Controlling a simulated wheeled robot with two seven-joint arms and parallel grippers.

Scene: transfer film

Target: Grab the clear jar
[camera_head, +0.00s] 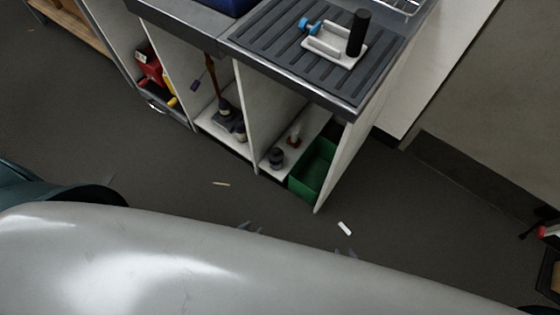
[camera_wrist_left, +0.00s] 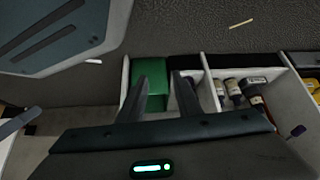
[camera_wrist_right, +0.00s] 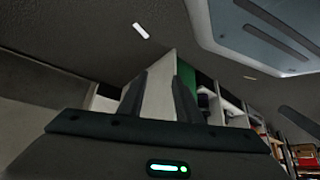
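I cannot make out a clear jar in any view. My left gripper (camera_head: 250,228) shows only as small dark fingertips above my grey body in the head view. In the left wrist view, the left gripper (camera_wrist_left: 166,80) has its two fingers apart with nothing between them. My right gripper (camera_head: 345,252) also shows only as fingertips. In the right wrist view, the right gripper (camera_wrist_right: 160,80) has its fingers apart and empty. Both grippers are over the floor, in front of the cabinet and away from it.
A counter with a ribbed dark drainboard (camera_head: 284,72) carries a white tray with a black cylinder (camera_head: 358,33) and a blue-knobbed part. Open compartments below hold dark bottles (camera_head: 276,158), a green bin (camera_head: 314,168) and red and yellow items (camera_head: 150,68). The floor is mostly clear, with small scraps.

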